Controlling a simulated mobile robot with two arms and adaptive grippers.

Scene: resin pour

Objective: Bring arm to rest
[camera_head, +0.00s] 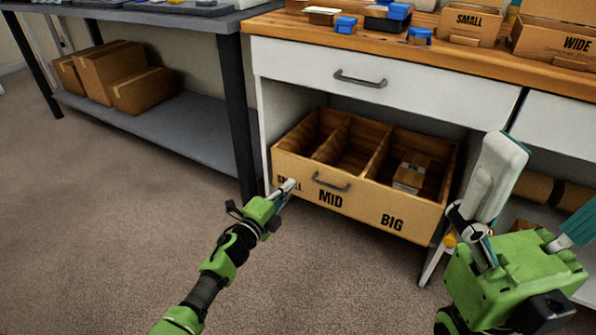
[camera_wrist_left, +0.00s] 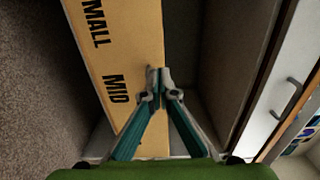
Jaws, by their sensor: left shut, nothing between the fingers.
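My left gripper (camera_head: 290,186) is shut and empty, in front of the left end of the open wooden drawer, by the SMALL label. In the left wrist view its fingertips (camera_wrist_left: 158,76) meet over the drawer's labelled front (camera_wrist_left: 118,45); I cannot tell if they touch it. My right gripper (camera_head: 490,225) is at the lower right, partly cut off by the frame edge, and its jaw state is unclear. The drawer (camera_head: 425,220) has SMALL, MID and BIG compartments and a grey handle (camera_head: 331,183). A brown carton (camera_head: 411,172) lies in the BIG compartment.
A wooden worktop (camera_head: 480,65) above holds blue-lidded items (camera_head: 345,25) and a SMALL bin (camera_head: 467,22). A closed white drawer (camera_head: 430,92) is under it. Cartons (camera_head: 110,72) sit on a grey shelf (camera_head: 190,120) at left. The carpet (camera_head: 90,230) at lower left is clear.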

